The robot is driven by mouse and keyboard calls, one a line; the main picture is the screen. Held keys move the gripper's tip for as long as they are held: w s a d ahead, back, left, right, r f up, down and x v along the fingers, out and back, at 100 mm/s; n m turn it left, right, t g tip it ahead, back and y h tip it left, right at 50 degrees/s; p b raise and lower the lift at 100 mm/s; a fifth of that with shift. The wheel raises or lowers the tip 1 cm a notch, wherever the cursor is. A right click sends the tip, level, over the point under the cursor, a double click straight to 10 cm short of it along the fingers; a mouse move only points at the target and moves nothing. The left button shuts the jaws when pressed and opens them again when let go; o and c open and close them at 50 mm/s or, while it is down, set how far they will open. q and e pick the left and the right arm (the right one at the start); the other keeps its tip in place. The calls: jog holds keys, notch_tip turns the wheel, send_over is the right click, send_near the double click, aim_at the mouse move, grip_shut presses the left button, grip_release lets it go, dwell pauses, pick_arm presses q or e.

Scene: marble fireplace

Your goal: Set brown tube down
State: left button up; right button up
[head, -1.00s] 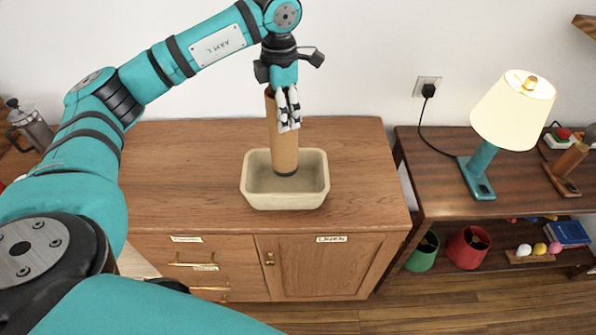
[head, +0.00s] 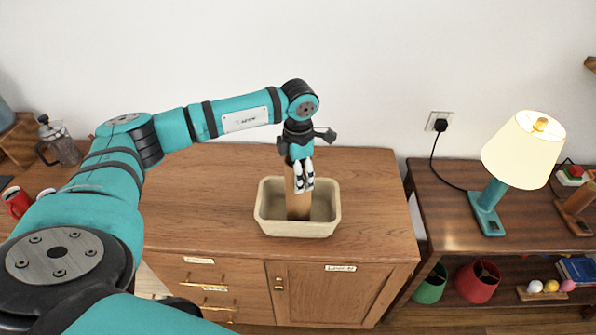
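The brown tube (head: 297,203) stands upright inside a cream rectangular basin (head: 333,222) on the wooden cabinet. Its lower end is within the basin walls; I cannot tell whether it touches the bottom. My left gripper (head: 304,184) points down over the basin, its white fingers at the upper part of the tube. It appears shut on the tube. The tube's top is partly hidden by the gripper. My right gripper is not in view.
The cabinet top (head: 210,190) is clear around the basin. A lit lamp (head: 525,150) stands on the side table at right, with red (head: 478,281) and green shades on its lower shelf. A French press (head: 59,143) and red mug (head: 18,202) are at far left.

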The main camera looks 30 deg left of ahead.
pick_arm(q)
jog(key=o, duration=0.4)
jog(key=shift+o, duration=0.9)
notch_tip(320, 180, up, 12)
jog(key=b, duration=0.4)
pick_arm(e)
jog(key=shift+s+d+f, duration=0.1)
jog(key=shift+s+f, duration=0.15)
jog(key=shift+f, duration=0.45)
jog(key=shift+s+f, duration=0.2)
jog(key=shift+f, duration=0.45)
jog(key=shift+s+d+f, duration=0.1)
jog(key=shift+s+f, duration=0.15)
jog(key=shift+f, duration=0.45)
